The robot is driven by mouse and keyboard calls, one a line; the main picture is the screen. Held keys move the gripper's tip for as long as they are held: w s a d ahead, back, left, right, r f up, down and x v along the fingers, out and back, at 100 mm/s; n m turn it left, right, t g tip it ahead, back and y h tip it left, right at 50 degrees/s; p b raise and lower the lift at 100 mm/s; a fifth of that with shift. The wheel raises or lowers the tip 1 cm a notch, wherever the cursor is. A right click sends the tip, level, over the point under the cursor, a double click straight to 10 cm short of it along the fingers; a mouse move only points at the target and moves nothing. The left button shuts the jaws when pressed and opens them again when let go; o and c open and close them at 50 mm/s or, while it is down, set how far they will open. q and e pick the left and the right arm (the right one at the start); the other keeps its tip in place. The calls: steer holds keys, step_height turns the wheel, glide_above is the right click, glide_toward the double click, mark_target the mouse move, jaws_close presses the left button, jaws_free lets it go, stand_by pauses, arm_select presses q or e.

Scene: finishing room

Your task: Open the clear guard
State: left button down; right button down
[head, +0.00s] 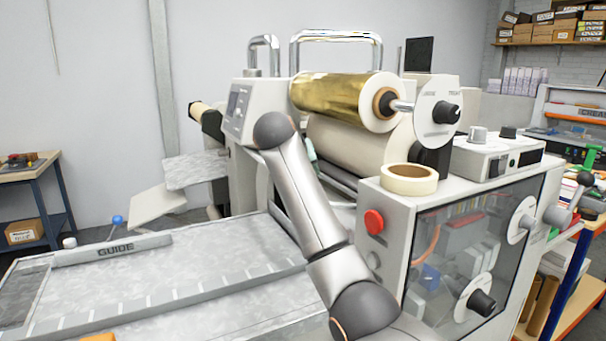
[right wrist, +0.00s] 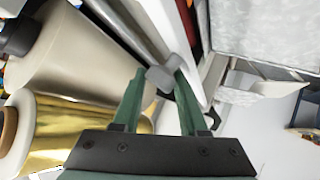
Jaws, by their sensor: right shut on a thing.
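The machine (head: 395,215) carries a gold foil roll (head: 335,95) above a wide pale roll (head: 350,145). My right arm reaches up in front of it in the head view and hides much of the area below the rolls. A small green part of my right gripper (head: 309,150) shows beside the arm. In the right wrist view my right gripper (right wrist: 160,85) is shut on a grey knob (right wrist: 161,76). I cannot make out the clear guard's surface or how far it stands open. The gold foil (right wrist: 65,125) lies left of the fingers. My left gripper is not in view.
A tape roll (head: 409,179) lies on the side cabinet, near a red button (head: 374,222). The cabinet has a see-through side panel (head: 440,250) with dark knobs. A flat bed with a GUIDE bar (head: 115,249) is at the left. Chrome hoops (head: 335,36) rise behind.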

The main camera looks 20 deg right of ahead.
steer(key=c, duration=0.8)
jaws_free()
steer(key=shift+s+d, duration=0.1)
steer(key=shift+d, duration=0.25)
steer(key=o, duration=0.3)
steer(key=shift+d, duration=0.1)
steer(key=shift+o, duration=0.2)
steer(key=shift+s+a+r, duration=0.25)
steer(key=shift+a, duration=0.2)
steer(key=b+v, duration=0.2)
steer(key=v, duration=0.9)
steer(key=shift+s+r, duration=0.15)
steer(key=shift+a, duration=0.1)
